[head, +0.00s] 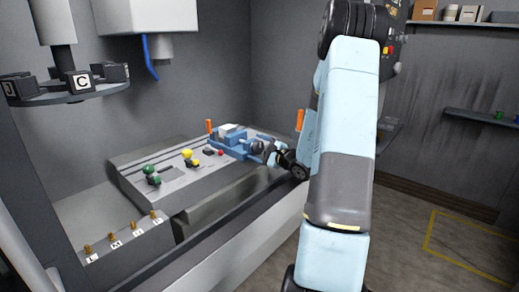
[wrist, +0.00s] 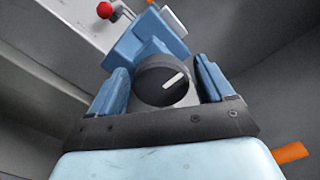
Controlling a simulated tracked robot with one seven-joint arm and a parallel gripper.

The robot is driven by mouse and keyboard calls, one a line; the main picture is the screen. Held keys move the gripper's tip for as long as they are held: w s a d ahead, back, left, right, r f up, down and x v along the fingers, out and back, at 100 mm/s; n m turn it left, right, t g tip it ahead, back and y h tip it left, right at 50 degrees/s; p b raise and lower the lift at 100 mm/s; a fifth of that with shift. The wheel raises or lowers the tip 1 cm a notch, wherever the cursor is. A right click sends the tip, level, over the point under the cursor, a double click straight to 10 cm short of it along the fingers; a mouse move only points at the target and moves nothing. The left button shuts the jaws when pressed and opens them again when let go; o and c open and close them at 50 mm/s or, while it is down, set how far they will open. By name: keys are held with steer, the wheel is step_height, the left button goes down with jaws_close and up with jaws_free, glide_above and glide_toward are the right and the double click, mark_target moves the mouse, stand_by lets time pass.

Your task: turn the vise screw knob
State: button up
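The vise (head: 233,142) is blue and sits at the far right end of the grey machine table in the head view. It also shows at the top of the wrist view (wrist: 138,42). Its screw knob (wrist: 160,84) is round and black with a white line pointing up and right. My gripper (wrist: 163,80) has its two blue fingers spread, one on each side of the knob. A narrow gap seems to show between each finger and the knob. In the head view my gripper (head: 270,152) is at the vise's right end, partly hidden by my arm.
Green (head: 150,171) and yellow (head: 187,154) knobbed clamps stand on the slotted table (head: 140,158). A red ball (wrist: 104,10) is near the vise. Orange handles (head: 209,126) stand behind and beside it. Lettered brass pegs line the front left ledge. A tool carousel hangs upper left.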

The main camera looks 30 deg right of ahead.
steer(key=c, duration=0.9)
steer(key=shift+m, duration=0.3)
steer(key=m, duration=1)
steer(key=shift+w+d+r+m, duration=0.1)
steer(key=shift+m, duration=0.2)
steer(key=m, duration=0.3)
steer(key=shift+d+m, duration=0.1)
steer(key=shift+m, duration=0.3)
steer(key=m, duration=0.3)
steer(key=shift+m, duration=0.3)
steer(key=m, duration=0.4)
steer(key=shift+d, duration=0.2)
steer(key=shift+d+m, duration=0.1)
steer(key=shift+m, duration=1.5)
